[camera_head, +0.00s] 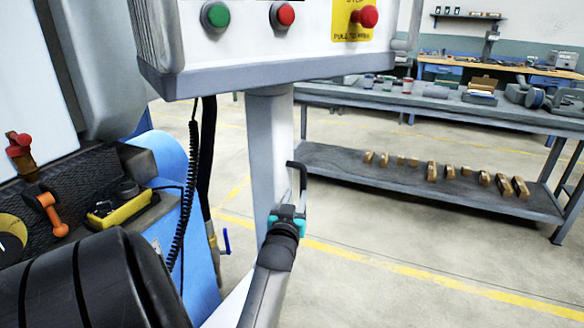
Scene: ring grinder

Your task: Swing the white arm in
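The white arm (268,145) is a pale upright post in the middle of the head view. It hangs below a control panel (250,72) with a green button, a red button and a red stop knob on yellow. My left gripper (297,172) is at the right edge of the post, below the panel, with teal parts at its wrist. Its dark fingers overlap the post's edge in the picture. I cannot tell whether they touch or grip it. The lower end of the post is hidden behind my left arm. My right gripper is out of view.
A blue machine (190,235) with an orange-handled lever (48,210) and a yellow-and-black part (120,207) stands at left. Black cables (196,170) hang beside the post. A grey shelf table (430,180) holding wooden blocks stands behind at right. Open floor (400,255) lies between.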

